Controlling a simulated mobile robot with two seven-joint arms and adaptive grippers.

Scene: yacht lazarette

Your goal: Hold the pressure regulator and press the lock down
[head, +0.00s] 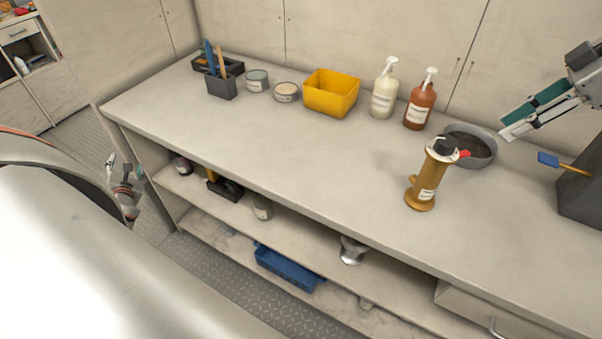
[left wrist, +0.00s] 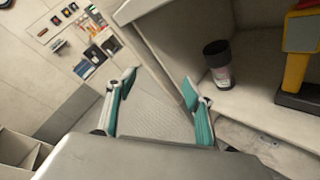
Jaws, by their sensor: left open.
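The pressure regulator (head: 420,190) is a brass-coloured upright cylinder with a white label and a black top. It stands on the right part of the bench top in the head view. A small red tab (head: 463,154), perhaps the lock, sticks out to the right at its top. My left gripper (head: 124,172) is low, off the bench's left end and far from the regulator. In the left wrist view its teal fingers (left wrist: 158,88) are apart with nothing between them. My right gripper (head: 506,128) is in the air above and right of the regulator, not touching it; its finger gap is unclear.
A grey bowl (head: 478,147) stands close behind the regulator. Two pump bottles, white (head: 384,92) and red-brown (head: 420,103), and a yellow bin (head: 331,94) line the back. A dark box (head: 582,188) stands at right. The front-middle bench top (head: 270,150) is clear.

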